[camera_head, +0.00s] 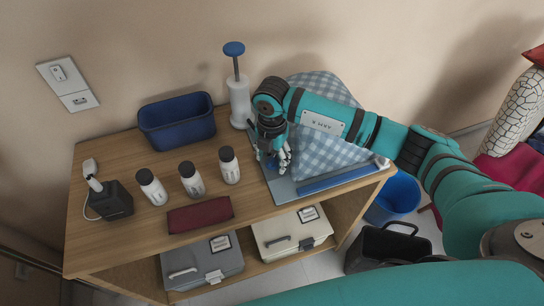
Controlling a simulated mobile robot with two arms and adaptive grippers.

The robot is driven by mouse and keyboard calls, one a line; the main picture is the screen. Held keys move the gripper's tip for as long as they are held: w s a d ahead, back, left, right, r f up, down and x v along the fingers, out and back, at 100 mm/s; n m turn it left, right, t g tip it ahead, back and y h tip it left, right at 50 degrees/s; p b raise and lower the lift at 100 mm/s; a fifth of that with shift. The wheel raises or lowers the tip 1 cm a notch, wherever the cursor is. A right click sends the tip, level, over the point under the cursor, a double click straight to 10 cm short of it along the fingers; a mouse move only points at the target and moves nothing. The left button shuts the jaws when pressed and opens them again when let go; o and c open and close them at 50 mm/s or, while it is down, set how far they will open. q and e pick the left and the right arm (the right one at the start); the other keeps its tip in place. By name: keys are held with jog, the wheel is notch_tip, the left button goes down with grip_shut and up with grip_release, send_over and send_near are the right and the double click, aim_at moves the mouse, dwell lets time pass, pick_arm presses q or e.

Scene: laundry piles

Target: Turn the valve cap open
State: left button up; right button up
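A bag with blue-and-white checkered cloth (332,152) lies on the right part of the wooden table, against the wall. A blue strip (340,178) runs along its front edge. My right gripper (272,163) points down at the bag's left front corner. A small patch of blue shows between and below its fingers; it may be the valve cap, but the fingers mostly hide it. Whether the fingers are shut on it or apart cannot be told. My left gripper is not in view.
A white pump with a blue knob (239,100) stands close behind my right gripper. A blue bin (178,125), three white bottles (191,180), a dark red folded cloth (200,215) and a black device (112,203) occupy the left. Cases sit on the shelf below.

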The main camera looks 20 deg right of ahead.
aim_at(272, 160)
notch_tip(272, 160, up, 12)
dwell(0.7)
